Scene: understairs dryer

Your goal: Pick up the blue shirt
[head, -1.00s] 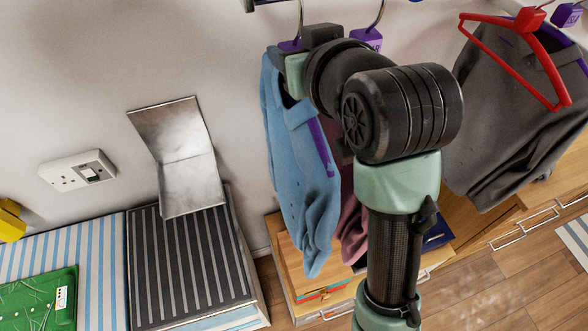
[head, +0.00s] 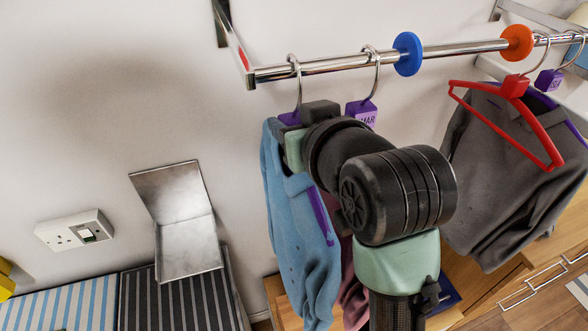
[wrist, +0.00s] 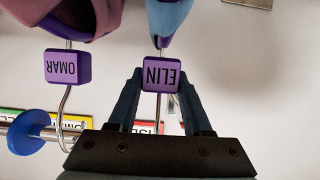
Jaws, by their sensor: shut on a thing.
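The blue shirt (head: 292,225) hangs at the left end of the metal rail in the head view. Its hanger has a purple tag reading ELIN (wrist: 161,74) in the wrist view, and a bit of the shirt (wrist: 170,20) shows at the top there. My gripper (wrist: 158,80) is shut on the hanger at this tag, with one finger on each side. In the head view my gripper and wrist cover the shirt's upper right. The hanger's hook (head: 297,82) still shows on the rail.
A mauve garment (wrist: 95,15) with an OMAR tag (wrist: 67,67) hangs close beside the shirt. The rail (head: 325,69) carries a blue disc (head: 407,54) and an orange disc (head: 516,43). Wooden drawers (head: 275,290) stand below.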

